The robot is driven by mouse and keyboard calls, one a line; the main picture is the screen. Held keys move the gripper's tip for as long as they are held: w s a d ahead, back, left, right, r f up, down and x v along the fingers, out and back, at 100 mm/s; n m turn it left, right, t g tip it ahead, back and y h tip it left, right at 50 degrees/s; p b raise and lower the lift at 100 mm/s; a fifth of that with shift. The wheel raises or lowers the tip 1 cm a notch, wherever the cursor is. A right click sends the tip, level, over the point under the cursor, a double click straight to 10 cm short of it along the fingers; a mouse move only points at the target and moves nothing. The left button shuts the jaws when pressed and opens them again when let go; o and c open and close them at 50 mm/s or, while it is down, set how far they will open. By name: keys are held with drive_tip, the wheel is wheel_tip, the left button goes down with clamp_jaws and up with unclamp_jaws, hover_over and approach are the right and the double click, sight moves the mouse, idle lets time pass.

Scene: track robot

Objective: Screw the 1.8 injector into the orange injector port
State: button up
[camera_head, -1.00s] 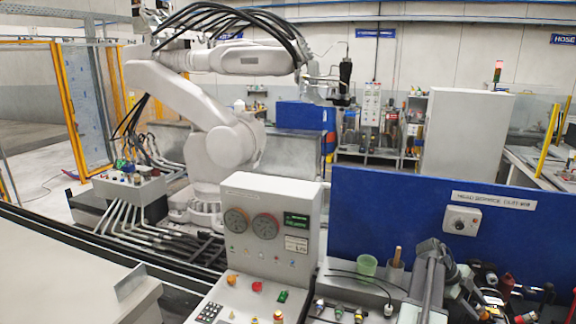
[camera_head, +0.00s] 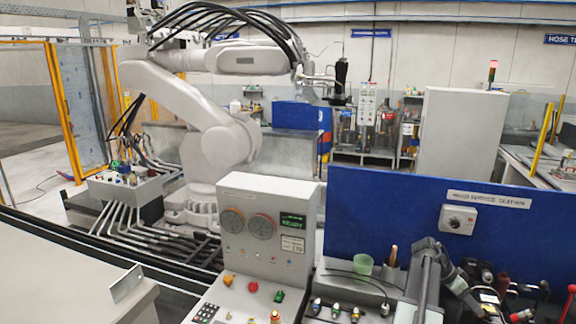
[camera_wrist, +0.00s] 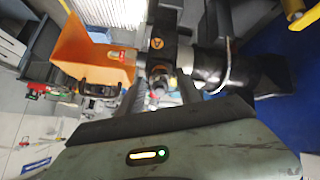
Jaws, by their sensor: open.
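In the head view, several small injector-like fittings (camera_head: 335,310) stand in a row on the bench right of the control panel. Their labels are too small to read, so I cannot tell which is the 1.8 injector. I cannot pick out the orange injector port for certain. In the wrist view, an orange hopper-like part (camera_wrist: 92,60) sits beside a black fitting (camera_wrist: 163,47) with an orange mark. My gripper (camera_head: 474,304) is low at the right in the head view, open, among dark and red parts; its fingertips are not clear.
A grey control panel (camera_head: 262,220) with gauges stands at front centre. A blue panel (camera_head: 385,215) rises behind the bench. A green cup (camera_head: 363,264) stands on a grey block. A large white robot arm (camera_head: 222,145) stands behind, with yellow-framed fencing (camera_head: 60,110) at left.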

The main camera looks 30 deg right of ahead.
drive_tip(key=shift+n, duration=0.9)
drive_tip(key=n, duration=0.4)
drive_tip(key=shift+n, duration=0.4)
drive_tip(key=n, duration=0.7)
clamp_jaws()
